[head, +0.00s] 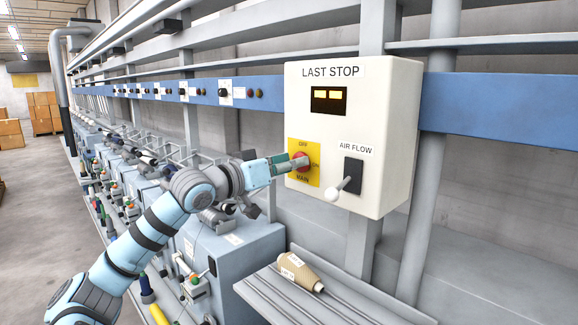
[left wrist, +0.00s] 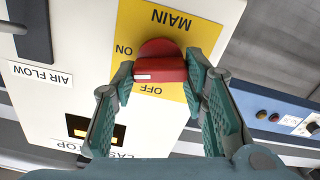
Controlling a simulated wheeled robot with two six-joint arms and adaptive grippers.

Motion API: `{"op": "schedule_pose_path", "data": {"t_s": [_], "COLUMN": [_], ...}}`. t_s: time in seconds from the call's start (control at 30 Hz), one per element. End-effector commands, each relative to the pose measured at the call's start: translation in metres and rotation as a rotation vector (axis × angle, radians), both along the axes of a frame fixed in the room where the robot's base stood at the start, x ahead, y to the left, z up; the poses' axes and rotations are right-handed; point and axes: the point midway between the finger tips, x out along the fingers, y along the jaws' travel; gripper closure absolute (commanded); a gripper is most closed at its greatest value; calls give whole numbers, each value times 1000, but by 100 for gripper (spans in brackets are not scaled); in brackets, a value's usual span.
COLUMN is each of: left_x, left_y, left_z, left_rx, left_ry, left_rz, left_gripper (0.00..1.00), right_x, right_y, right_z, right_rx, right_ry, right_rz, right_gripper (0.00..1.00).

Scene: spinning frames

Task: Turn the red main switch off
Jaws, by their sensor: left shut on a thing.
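The red main switch (head: 301,161) sits on a yellow plate (head: 296,178) on the white control box (head: 342,120). The plate reads OFF at top, ON at right and MAIN below. My left gripper (head: 299,163) reaches it from the left and partly hides it. In the left wrist view, which is upside down, the red switch (left wrist: 160,66) sits between the two green fingers of my left gripper (left wrist: 160,72), shut on its handle. The handle lies level, its white mark toward the ON side. My right gripper is not in view.
A lit display (head: 328,100) is above. A yarn cone (head: 301,272) lies on a grey shelf (head: 262,286) below. Spinning machines line the left.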

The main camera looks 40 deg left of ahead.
Motion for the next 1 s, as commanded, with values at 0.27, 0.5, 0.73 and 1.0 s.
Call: {"op": "schedule_pose_path", "data": {"t_s": [0.27, 0.5, 0.73, 1.0], "left_x": [0, 0, 0, 0], "left_y": [1, 1, 2, 3], "left_z": [-2, -2, -3, -4], "left_rx": [-257, -484, -702, -955], "left_ry": [22, 41, 60, 82], "left_rz": [-1, -1, -1, 0], "left_gripper": [88, 88, 88, 88], "right_x": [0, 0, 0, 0], "right_y": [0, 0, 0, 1], "right_z": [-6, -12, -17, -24], "right_rx": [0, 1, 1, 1], "right_ry": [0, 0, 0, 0], "right_rz": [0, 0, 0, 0], "right_gripper": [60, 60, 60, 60]}}
